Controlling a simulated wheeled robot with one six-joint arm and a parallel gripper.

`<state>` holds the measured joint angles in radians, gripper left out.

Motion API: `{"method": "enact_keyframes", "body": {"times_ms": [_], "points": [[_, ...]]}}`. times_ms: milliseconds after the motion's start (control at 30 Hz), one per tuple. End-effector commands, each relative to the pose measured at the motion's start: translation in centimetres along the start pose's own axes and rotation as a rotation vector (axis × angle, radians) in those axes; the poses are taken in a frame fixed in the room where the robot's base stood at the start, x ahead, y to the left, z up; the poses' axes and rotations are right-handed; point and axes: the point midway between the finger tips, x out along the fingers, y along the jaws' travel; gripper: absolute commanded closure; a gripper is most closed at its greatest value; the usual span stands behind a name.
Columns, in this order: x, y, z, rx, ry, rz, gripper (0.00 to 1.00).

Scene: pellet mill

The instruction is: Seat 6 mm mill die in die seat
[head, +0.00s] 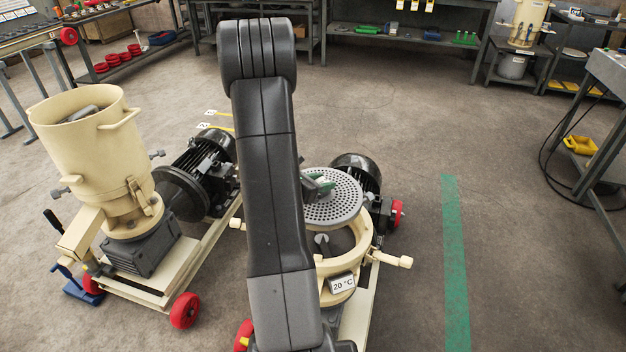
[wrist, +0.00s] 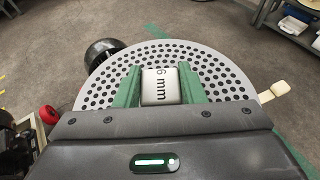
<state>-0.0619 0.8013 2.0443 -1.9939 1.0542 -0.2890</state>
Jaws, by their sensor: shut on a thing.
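The 6 mm mill die (head: 336,206) is a grey round plate full of holes. In the wrist view the die (wrist: 205,62) fills the area beyond my fingers, and its raised white block (wrist: 159,86) reads "6 mm". My gripper (wrist: 160,85) has green fingers shut on that block. In the head view my gripper (head: 319,185) is partly behind my arm. The die is held above the cream ring of the die seat (head: 350,268), tilted in the picture. A dark shaft with a cone tip (head: 322,240) shows inside the seat below it. My arm hides the seat's left side.
A "20 °C" display (head: 342,284) is on the front of the seat housing. Cream clamp handles (head: 392,259) stick out at its side. A black motor (head: 357,172) stands behind. A second cream mill (head: 95,160) stands at the left. Floor at the right, with a green stripe (head: 455,260), is clear.

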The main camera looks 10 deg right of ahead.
Motion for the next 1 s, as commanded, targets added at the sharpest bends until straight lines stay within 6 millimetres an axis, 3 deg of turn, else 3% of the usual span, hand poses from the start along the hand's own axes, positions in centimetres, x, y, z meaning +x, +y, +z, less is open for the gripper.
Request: {"method": "enact_keyframes", "body": {"times_ms": [1000], "points": [[0.04, -0.71, -0.13, 0.019, -0.002, -0.043, 1.0]]}}
